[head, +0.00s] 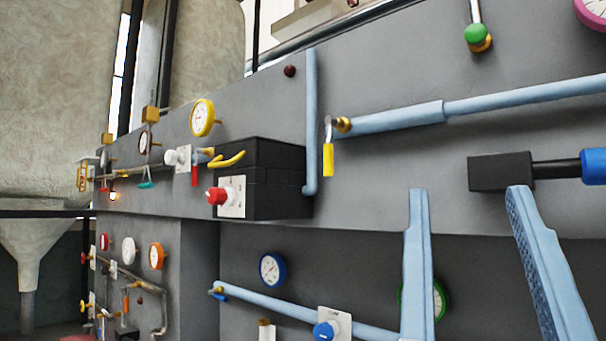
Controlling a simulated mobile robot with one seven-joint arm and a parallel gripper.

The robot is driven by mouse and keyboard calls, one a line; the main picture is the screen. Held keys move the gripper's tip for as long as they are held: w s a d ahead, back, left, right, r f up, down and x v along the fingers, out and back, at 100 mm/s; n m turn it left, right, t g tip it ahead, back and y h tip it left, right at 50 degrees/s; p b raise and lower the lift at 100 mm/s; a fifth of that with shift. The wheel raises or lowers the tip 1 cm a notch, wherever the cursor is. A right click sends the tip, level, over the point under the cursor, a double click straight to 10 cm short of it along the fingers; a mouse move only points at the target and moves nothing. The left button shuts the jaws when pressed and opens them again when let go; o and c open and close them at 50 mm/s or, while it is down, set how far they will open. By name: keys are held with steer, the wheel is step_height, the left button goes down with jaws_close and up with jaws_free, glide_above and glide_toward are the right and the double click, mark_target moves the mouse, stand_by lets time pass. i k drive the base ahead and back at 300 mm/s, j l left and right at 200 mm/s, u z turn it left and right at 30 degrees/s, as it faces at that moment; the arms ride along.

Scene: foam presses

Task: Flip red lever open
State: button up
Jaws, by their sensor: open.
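Several red parts show, and I cannot tell for sure which is the red lever. A small red handle (195,172) hangs down beside a white plate at left centre. A red knob (217,196) sits on a white plate on the front of a black box (262,180). My gripper (468,190) is at the lower right, its two light-blue fingers wide apart and empty. It is well to the right of these red parts and touches none of them. Part of a green-rimmed gauge is hidden behind the left finger.
A light-blue pipe (400,118) with a hanging yellow lever (328,160) crosses the grey panel. A black block (500,172) with a rod shows just beyond the fingertips. A yellow curved handle (227,160) juts from the black box. Gauges and pipes crowd the left.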

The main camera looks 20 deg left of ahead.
mark_target(195, 169)
steer(key=u, duration=1.15)
steer(key=i+j+z, duration=0.15)
steer(key=z, duration=0.45)
steer(key=i+j+z, duration=0.15)
steer(key=j, duration=0.25)
steer(key=i+j+z, duration=0.1)
steer(key=j, duration=0.25)
steer(key=i+j+z, duration=0.15)
steer(key=j, duration=0.3)
steer(key=i+j+z, duration=0.15)
steer(key=j, duration=0.25)
steer(key=i+j+z, duration=0.1)
steer(key=j, duration=0.35)
steer(key=i+j, duration=0.1)
steer(key=j, duration=0.25)
steer(key=i+j, duration=0.1)
steer(key=j, duration=0.3)
steer(key=i+j, duration=0.1)
steer(key=j, duration=0.25)
steer(key=i+j, duration=0.1)
steer(key=j, duration=0.25)
steer(key=i+j, duration=0.1)
steer(key=j, duration=0.3)
